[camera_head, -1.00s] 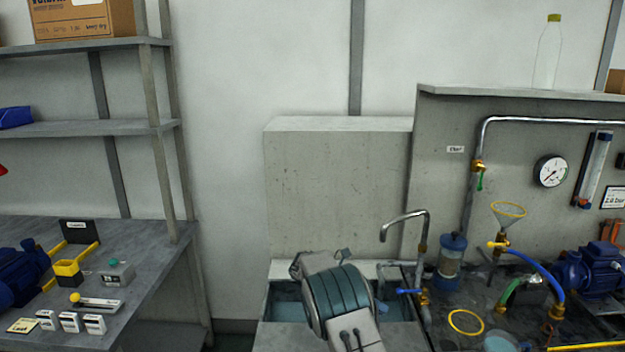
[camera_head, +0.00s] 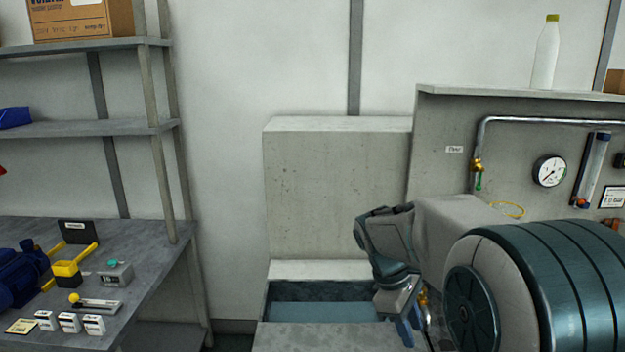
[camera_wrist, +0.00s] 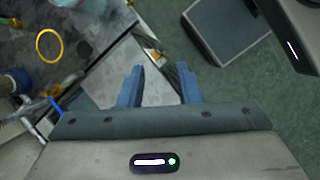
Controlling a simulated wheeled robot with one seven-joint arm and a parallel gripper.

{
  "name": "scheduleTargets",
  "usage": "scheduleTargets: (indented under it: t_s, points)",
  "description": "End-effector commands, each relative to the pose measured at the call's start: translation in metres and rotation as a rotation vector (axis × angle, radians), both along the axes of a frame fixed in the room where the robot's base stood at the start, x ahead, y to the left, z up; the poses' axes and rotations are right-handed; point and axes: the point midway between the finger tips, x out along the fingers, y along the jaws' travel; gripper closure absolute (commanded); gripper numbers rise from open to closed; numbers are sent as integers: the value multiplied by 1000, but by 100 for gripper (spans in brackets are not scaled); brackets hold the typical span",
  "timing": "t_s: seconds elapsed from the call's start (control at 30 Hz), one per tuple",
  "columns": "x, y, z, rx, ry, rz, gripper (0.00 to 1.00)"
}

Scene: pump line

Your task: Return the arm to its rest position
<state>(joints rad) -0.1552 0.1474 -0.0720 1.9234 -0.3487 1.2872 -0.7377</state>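My gripper (camera_wrist: 158,85) is open in the wrist view. Its two blue fingers stand apart with nothing between them, above a grey surface beside the sink bench. In the head view my gripper (camera_head: 408,325) points down at the right end of the water-filled sink (camera_head: 320,300). My arm fills the lower right of the head view and hides the faucet and much of the pump bench.
A yellow ring (camera_wrist: 49,45) lies on the bench in the wrist view. A gauge (camera_head: 549,171) and pipe (camera_head: 540,121) are on the back panel. At left is a table (camera_head: 150,270) with small parts. The green floor (camera_wrist: 225,100) shows at right.

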Motion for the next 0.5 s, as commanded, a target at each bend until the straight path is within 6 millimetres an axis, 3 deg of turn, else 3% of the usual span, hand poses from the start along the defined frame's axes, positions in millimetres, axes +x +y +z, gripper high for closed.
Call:
scheduleTargets:
  t_s: [0.2,0.5]
  points:
    - [-58,9,11,124,-220,-293,69]
    - [-126,26,5,294,-463,-708,69]
